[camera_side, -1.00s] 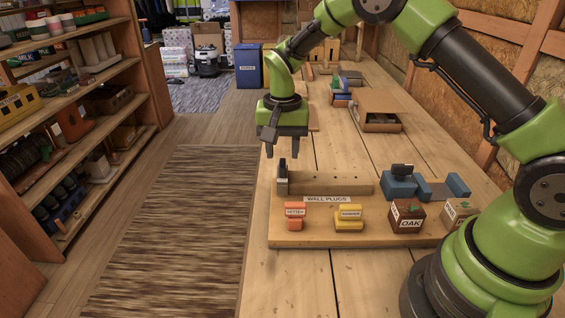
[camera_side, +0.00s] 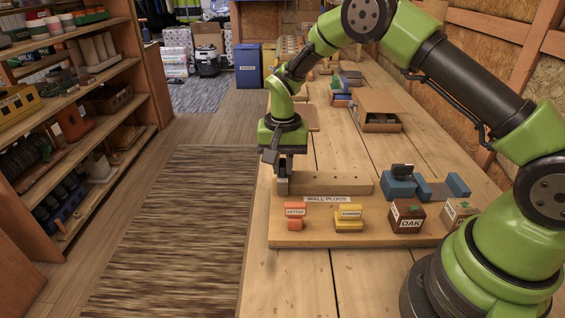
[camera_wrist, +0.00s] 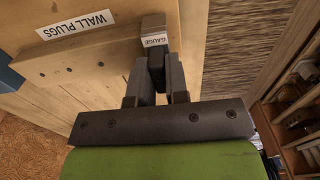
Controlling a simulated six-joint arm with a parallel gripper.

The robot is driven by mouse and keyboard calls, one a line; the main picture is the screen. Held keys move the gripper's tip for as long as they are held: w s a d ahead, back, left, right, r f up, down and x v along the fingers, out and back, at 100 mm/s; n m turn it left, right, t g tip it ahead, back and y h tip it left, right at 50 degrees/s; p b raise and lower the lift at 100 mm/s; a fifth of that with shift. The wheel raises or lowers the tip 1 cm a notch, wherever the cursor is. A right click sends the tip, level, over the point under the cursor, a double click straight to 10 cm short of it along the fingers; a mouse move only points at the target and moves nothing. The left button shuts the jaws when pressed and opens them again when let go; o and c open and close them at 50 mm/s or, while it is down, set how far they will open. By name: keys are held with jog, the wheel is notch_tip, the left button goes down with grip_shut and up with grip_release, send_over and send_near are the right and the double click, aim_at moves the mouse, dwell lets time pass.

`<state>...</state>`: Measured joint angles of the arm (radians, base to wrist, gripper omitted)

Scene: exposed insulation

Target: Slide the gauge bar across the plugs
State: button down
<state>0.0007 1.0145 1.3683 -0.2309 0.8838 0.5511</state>
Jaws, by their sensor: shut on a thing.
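The gauge bar (camera_wrist: 154,28), dark with a white GAUGE label, stands at the left end of a long wooden block (camera_side: 330,183) on the board in the side view. My gripper (camera_side: 285,164) points down over that end. It is shut on the bar, with a finger on each side in the wrist view (camera_wrist: 157,78). The fingers hide part of the bar. The block has small dark dots along it, perhaps the plugs; they also show along the block in the wrist view (camera_wrist: 70,66). A WALL PLUGS label (camera_side: 327,199) lies in front of the block.
On the board (camera_side: 315,239) stand an orange block (camera_side: 294,217), a yellow block (camera_side: 349,217), a dark OAK block (camera_side: 407,216) and a lighter block (camera_side: 458,213). A blue fixture (camera_side: 399,186) is right of the wooden block. An open carton (camera_side: 379,112) sits farther back.

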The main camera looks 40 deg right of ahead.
aim_at(369, 177)
jog(key=s+d, duration=1.3)
jog(key=shift+s+d, duration=0.2)
jog(key=shift+d, duration=0.05)
jog(key=c, duration=1.1)
grip_release()
notch_tip(369, 177, up, 10)
